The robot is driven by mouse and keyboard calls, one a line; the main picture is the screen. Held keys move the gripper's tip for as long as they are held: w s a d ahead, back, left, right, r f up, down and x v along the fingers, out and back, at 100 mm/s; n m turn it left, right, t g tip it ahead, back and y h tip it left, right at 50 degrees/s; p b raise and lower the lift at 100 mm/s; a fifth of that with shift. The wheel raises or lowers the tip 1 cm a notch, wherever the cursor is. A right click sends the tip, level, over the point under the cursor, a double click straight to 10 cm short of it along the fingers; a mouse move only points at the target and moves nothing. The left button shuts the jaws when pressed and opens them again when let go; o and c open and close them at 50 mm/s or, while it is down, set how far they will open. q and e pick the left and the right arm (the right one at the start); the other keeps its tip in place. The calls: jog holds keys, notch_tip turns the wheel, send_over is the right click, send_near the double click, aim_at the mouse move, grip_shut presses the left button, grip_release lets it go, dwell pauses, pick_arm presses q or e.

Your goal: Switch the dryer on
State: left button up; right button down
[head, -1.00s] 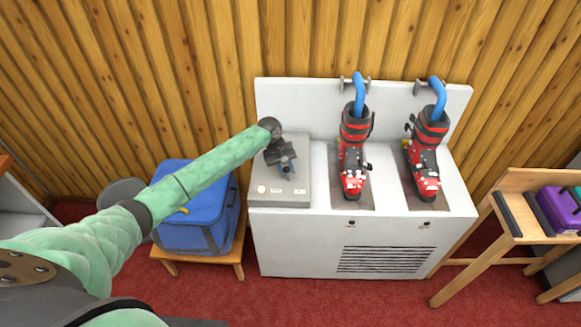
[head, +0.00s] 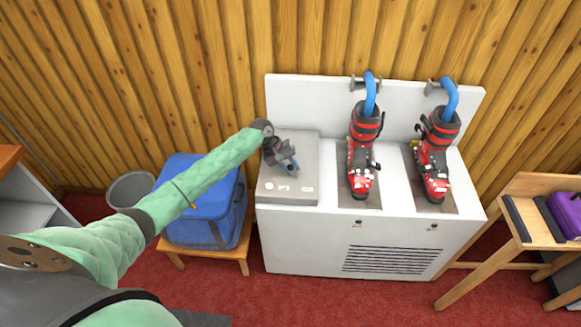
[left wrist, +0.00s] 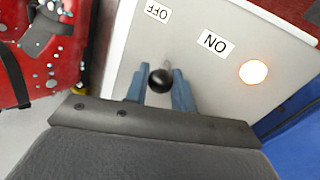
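The dryer (head: 300,228) is a white cabinet with a grey control panel (head: 276,194) on its left top. In the left wrist view, the panel (left wrist: 112,58) carries an OFF label (left wrist: 157,12), an ON label (left wrist: 215,43) and a round lamp (left wrist: 253,72) glowing warm white. A black ball knob (left wrist: 160,80) sits between the blue fingers of my left gripper (left wrist: 160,88) and fills the gap between them. The left gripper also shows over the panel in the head view (head: 290,166), where it hides the knob. My right gripper is out of view.
Two red and black boots (head: 362,150) (head: 436,150) stand on the dryer beneath blue tubes (head: 370,92). A blue bag (head: 200,222) sits on a wooden stool at the left, near a grey bin (head: 130,188). A wooden bench (head: 535,188) stands at the right.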

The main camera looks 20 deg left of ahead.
pick_arm(q)
jog(key=o, duration=0.4)
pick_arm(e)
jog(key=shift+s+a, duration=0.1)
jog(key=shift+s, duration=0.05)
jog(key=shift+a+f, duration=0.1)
pick_arm(q)
jog(key=shift+a+r, duration=0.2)
jog(key=b+v, duration=0.3)
jog(key=v, duration=0.4)
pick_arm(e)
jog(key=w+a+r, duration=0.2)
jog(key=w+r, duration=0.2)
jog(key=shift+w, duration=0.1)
